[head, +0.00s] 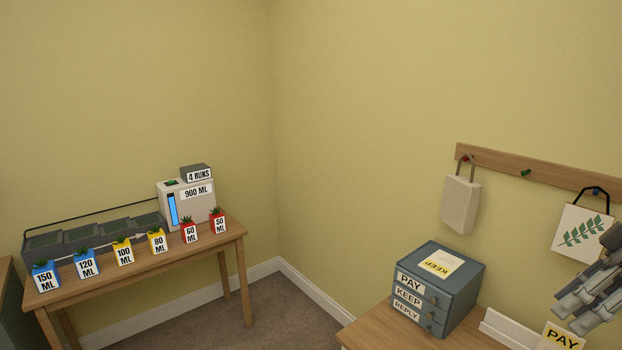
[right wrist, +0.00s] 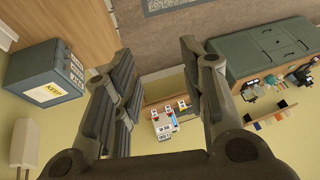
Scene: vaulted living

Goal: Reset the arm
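My right gripper (head: 590,290) shows at the right edge of the head view, raised in front of the wall near a hanging leaf-print bag. In the right wrist view its two fingers (right wrist: 158,90) stand wide apart with nothing between them. Past the gap, far off, the small table with the white tank is visible. My left gripper is in neither view.
A blue drawer box (head: 460,285) stands on a wooden desk (head: 385,325), below a peg rail (head: 520,168) with a white bag (head: 460,204) and a leaf-print bag (head: 580,232). A plant table (head: 238,232) stands left. Carpet (head: 290,315) between them is clear.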

